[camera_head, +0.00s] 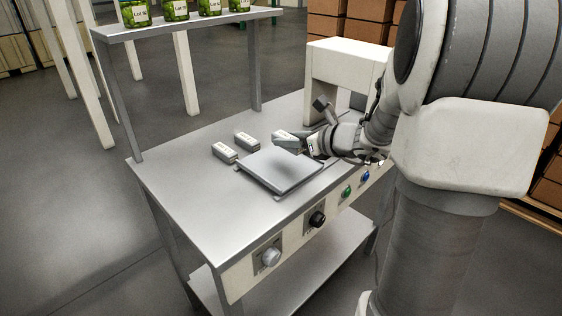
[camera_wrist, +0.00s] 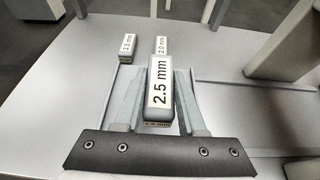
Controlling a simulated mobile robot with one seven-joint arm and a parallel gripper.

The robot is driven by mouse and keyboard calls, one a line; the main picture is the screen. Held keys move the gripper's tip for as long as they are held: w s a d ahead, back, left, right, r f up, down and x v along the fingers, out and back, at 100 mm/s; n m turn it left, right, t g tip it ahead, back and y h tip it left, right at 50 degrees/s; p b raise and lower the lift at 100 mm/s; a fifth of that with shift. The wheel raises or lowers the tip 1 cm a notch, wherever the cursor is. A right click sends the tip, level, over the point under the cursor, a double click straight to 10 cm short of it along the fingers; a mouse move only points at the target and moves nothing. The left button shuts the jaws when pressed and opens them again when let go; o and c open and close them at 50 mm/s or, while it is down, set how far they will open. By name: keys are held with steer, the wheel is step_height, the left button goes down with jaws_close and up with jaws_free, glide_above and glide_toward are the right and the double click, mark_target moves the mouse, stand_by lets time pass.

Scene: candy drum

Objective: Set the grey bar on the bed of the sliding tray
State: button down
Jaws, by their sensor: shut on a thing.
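My gripper (camera_head: 308,146) is shut on a grey bar (camera_head: 286,137) with a white label. In the wrist view the held bar (camera_wrist: 159,92) reads "2.5 mm" and sits between the two fingers. The sliding tray (camera_head: 262,176) is a flat grey plate near the table's front edge. The held bar appears raised by the tray's far right edge; its exact height cannot be told. A soft shadow falls on the tray bed, which holds nothing that I can see.
Two more labelled bars, a nearer one (camera_head: 224,152) and a farther one (camera_head: 246,141), stand on the table left of the tray. A white arch-shaped housing (camera_head: 345,62) stands behind my gripper. Knobs and buttons line the front panel (camera_head: 290,245). The table's left part is clear.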

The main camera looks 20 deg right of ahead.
mark_target(281, 164)
steer(key=shift+w+a+f+b, duration=0.3)
steer(key=shift+w+a+f, duration=0.4)
steer(key=shift+w+f, duration=0.15)
steer(key=shift+f+b, duration=0.8)
steer(key=shift+f, duration=0.95)
steer(key=shift+f, duration=0.1)
steer(key=shift+f, duration=0.15)
steer(key=c, duration=0.5)
jaws_free()
